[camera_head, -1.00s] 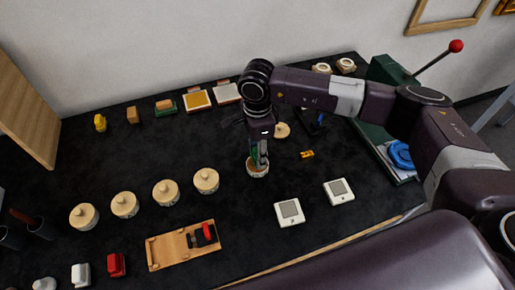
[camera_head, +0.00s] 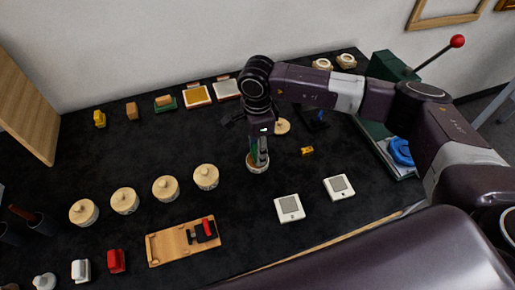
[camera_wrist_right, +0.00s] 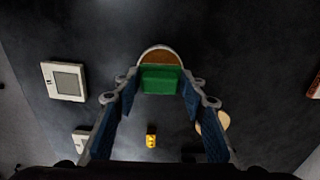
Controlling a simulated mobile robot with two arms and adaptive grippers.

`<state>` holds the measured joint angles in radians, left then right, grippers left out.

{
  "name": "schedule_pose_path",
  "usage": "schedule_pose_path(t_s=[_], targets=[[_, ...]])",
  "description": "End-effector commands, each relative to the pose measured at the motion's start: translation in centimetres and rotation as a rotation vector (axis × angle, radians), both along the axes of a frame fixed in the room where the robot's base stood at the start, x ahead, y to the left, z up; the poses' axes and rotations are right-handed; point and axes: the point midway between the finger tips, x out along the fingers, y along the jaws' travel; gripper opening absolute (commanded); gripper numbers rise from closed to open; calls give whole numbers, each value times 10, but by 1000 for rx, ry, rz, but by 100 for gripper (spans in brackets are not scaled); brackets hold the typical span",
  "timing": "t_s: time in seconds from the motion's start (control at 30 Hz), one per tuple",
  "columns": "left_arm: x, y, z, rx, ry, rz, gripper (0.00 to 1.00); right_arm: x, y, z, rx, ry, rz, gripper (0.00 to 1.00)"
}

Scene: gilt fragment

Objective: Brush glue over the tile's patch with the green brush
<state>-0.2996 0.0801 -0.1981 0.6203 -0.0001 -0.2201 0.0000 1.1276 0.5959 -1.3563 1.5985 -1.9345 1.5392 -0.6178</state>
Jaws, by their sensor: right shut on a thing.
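My right gripper (camera_head: 260,156) points down over an open pot (camera_head: 258,169) with a pale rim. It is shut on the green brush (camera_wrist_right: 160,80), which shows between the fingers in the wrist view. The pot's brown inside (camera_wrist_right: 160,56) shows just beyond the brush; whether the bristles touch the contents is hidden. Two white tiles with grey square patches lie on the dark table to the right, a nearer one (camera_head: 289,208) and a farther one (camera_head: 339,187). My left gripper is not in view.
A round lid (camera_head: 282,127) lies behind the pot, and a small yellow-orange piece (camera_head: 307,151) to its right. Several lidded pots (camera_head: 165,189) stand in a row to the left. A wooden board (camera_head: 183,242) lies in front. A green press-like device (camera_head: 385,70) stands at the right.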

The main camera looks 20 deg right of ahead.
Motion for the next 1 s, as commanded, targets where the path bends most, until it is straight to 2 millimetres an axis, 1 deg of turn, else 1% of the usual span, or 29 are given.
schedule_pose_path(t_s=[0.6,1.0], targets=[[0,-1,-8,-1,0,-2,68,0,0,-8,0,0,0,19],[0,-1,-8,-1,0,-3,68,0,0,-7,0,0,0,19]])
